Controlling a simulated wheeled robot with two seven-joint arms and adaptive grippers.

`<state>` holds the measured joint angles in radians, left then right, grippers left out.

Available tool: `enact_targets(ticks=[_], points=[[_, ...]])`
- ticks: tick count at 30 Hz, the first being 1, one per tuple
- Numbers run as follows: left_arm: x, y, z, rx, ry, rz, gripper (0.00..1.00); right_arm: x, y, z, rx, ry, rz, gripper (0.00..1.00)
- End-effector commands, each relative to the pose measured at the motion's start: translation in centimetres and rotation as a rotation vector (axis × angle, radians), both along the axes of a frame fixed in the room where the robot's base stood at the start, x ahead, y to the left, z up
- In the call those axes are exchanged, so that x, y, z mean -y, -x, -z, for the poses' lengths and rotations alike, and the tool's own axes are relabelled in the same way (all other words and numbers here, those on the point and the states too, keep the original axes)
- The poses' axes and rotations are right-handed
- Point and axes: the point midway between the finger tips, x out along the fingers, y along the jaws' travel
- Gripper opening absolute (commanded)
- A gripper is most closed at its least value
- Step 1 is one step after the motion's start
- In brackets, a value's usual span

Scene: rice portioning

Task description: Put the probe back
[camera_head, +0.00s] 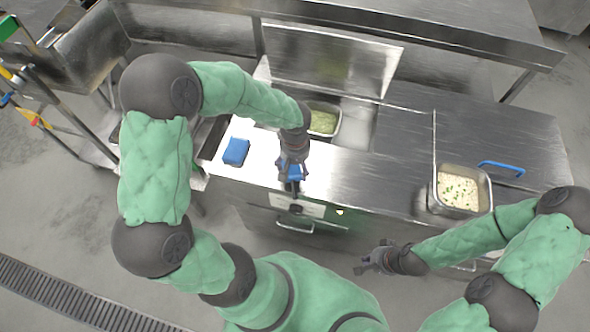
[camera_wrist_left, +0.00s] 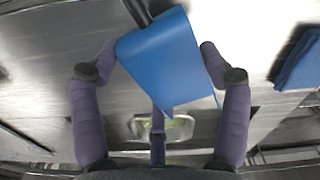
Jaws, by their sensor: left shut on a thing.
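My left gripper (camera_head: 293,172) is shut on a blue thing (camera_head: 295,171) above the front edge of the steel counter. In the left wrist view this blue piece (camera_wrist_left: 165,58) lies between the two fingers (camera_wrist_left: 163,70), with a black rod (camera_wrist_left: 138,12) running out at the top. It is the only candidate for the probe in my grip; its exact shape is partly hidden. My right gripper (camera_head: 372,260) looks open and empty, in front of the counter.
A blue pad (camera_head: 236,151) lies on the counter left of my left gripper. A pan of green food (camera_head: 323,121) is behind it. A pan of rice (camera_head: 459,190) stands at the right, near a blue handle-like piece (camera_head: 501,168). The counter between is clear.

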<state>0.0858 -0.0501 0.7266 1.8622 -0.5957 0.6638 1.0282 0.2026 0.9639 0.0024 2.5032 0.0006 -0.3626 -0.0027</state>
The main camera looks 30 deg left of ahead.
Motion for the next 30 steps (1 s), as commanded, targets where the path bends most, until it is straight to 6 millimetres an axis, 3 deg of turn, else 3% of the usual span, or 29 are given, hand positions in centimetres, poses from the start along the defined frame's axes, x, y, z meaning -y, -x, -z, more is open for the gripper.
enact_targets(ticks=[9, 22, 23, 24, 25, 30], points=[[-0.1, -0.4, 3.5, -0.003, 0.001, -0.001, 0.44, 0.0, 0.0, 0.8, 0.000, 0.000, 0.000, 0.00], [-0.1, -0.4, 4.0, 0.000, 0.000, 0.000, 0.44, 0.0, 0.0, 1.2, 0.000, 0.000, 0.000, 0.00], [-0.1, -0.4, 3.9, -0.001, 0.001, 0.000, 0.85, 0.0, 0.0, 1.1, 0.000, 0.000, 0.000, 0.00], [-0.1, -0.4, 3.9, -0.001, 0.001, 0.000, 0.96, 0.0, 0.0, 1.1, 0.000, 0.000, 0.000, 0.00], [-0.1, -0.4, 3.9, -0.001, 0.001, 0.000, 1.00, 0.0, 0.0, 1.1, 0.000, 0.000, 0.000, 0.00], [-0.1, -0.4, 3.8, -0.001, 0.001, 0.000, 1.00, 0.0, 0.0, 1.0, 0.000, 0.000, 0.000, 0.00]])
